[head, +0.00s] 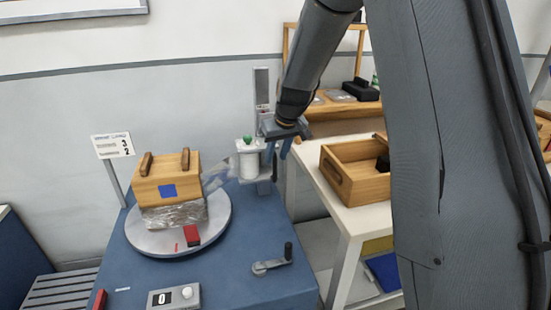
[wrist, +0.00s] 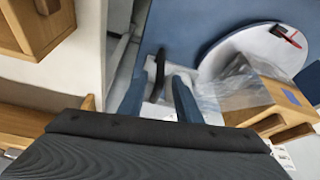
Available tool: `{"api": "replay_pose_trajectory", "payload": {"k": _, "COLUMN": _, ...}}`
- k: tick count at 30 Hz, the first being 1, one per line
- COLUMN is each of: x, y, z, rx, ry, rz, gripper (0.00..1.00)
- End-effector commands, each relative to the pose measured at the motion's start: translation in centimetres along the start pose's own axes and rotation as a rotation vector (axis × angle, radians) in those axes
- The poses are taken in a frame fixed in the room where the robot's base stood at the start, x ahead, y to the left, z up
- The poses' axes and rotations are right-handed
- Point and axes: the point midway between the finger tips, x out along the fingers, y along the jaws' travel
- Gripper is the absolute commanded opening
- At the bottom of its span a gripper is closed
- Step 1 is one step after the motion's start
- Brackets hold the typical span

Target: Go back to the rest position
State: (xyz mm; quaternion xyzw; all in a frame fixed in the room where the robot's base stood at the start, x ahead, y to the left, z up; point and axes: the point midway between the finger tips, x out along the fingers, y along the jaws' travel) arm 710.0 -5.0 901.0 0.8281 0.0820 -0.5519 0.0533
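My gripper (head: 277,152) hangs at the upright post beside the film roll (head: 249,163), above the back right of the blue station. In the wrist view my gripper (wrist: 160,92) has its two blue fingers spread apart. A black curved handle (wrist: 158,68) and a pale block show between or beyond them, with no finger seen closed on either. A wooden box (head: 167,180) with two dark handles and a blue label stands on the round turntable (head: 150,240). Clear film wraps its lower part and stretches toward the roll.
A red block (head: 192,235) lies on the turntable. A sign (head: 113,145) stands behind left. A white table (head: 345,214) with a wooden tray (head: 352,178) stands right.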

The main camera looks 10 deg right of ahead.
Motion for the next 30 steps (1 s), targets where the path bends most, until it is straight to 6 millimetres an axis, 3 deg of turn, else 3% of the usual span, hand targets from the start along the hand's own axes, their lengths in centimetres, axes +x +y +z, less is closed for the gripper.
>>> {"api": "replay_pose_trajectory", "payload": {"k": 7, "x": 0.0, "y": 0.0, "z": 0.0, "rx": 0.0, "ry": 0.0, "rz": 0.0, "gripper": 0.31}}
{"api": "replay_pose_trajectory", "payload": {"k": 11, "x": -1.3, "y": -0.8, "z": 2.7, "rx": 0.017, "ry": -0.036, "rz": -0.004, "gripper": 0.31}}
{"api": "replay_pose_trajectory", "payload": {"k": 14, "x": -3.4, "y": -2.2, "z": 7.4, "rx": 0.049, "ry": -0.096, "rz": -0.007, "gripper": 0.31}}
{"api": "replay_pose_trajectory", "payload": {"k": 21, "x": -8.8, "y": -5.6, "z": 21.9, "rx": 0.142, "ry": -0.275, "rz": 0.009, "gripper": 0.31}}
{"api": "replay_pose_trajectory", "payload": {"k": 24, "x": -10.3, "y": -6.4, "z": 26.4, "rx": 0.169, "ry": -0.328, "rz": 0.022, "gripper": 0.31}}
{"api": "replay_pose_trajectory", "payload": {"k": 27, "x": -11.2, "y": -6.9, "z": 29.4, "rx": 0.187, "ry": -0.362, "rz": 0.032, "gripper": 0.31}}
{"api": "replay_pose_trajectory", "payload": {"k": 30, "x": -11.6, "y": -7.3, "z": 30.9, "rx": 0.197, "ry": -0.38, "rz": 0.038, "gripper": 0.31}}
